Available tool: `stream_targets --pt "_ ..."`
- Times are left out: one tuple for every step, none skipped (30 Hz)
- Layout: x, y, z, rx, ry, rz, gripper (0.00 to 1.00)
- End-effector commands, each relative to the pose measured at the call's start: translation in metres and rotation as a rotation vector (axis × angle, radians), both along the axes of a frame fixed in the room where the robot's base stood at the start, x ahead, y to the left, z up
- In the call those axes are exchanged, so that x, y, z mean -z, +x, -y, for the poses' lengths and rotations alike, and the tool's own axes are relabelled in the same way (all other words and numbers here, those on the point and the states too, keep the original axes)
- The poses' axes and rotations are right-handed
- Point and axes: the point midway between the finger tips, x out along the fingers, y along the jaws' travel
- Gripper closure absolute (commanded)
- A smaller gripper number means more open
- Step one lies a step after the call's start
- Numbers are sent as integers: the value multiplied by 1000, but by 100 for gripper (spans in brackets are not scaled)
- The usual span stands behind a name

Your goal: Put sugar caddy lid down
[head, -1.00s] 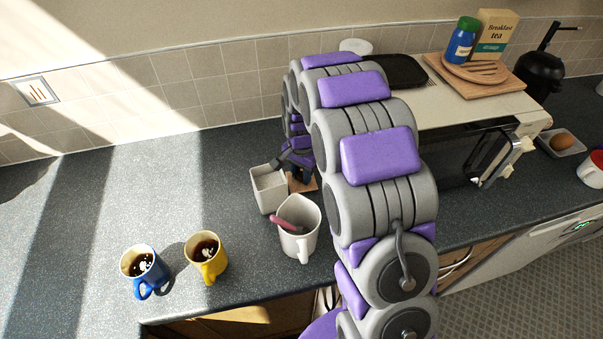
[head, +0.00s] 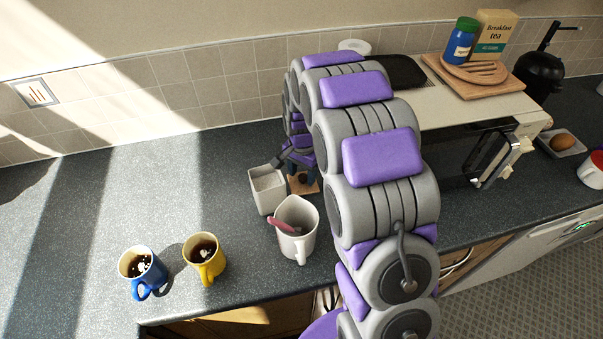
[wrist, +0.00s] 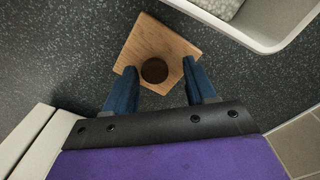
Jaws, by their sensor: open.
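The sugar caddy lid (wrist: 166,45) is a square wooden plate with a dark round knob. It lies knob up on the dark speckled worktop, and also shows in the head view (head: 304,188) just right of the caddy. The white square sugar caddy (head: 267,192) stands open beside it, and its rim (wrist: 245,42) shows at the top right of the wrist view. My gripper (wrist: 159,70) is open, with its blue fingers apart on either side of the knob. I cannot tell whether a finger touches the lid.
A white jug (head: 298,240) with a pink item inside stands in front of the caddy. A yellow mug (head: 207,262) and a blue mug (head: 142,275) stand at front left. The cream microwave (head: 455,97) is to the right. The worktop at left is clear.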

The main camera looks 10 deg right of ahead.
Motion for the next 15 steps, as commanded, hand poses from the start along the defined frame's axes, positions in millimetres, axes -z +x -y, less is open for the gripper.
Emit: stream_targets --pt "-7 1 0 0 0 3 44" --pt "-11 1 0 0 0 4 44" --pt "-17 1 0 0 -1 5 44" --pt "-22 1 0 0 0 6 44" --pt "-27 1 0 0 0 6 44" --pt "-34 1 0 0 -1 5 44" --pt "-40 1 0 0 -1 3 44" --pt "-46 0 0 0 -1 2 44" --pt "-54 1 0 0 0 3 44" --pt "-61 1 0 0 0 4 44" --pt "-68 2 0 0 -1 6 44" --pt "-77 2 0 0 0 7 44" --pt "-83 2 0 0 -1 6 44" --pt "-89 1 0 0 0 6 44" --pt "-96 2 0 0 0 7 44"
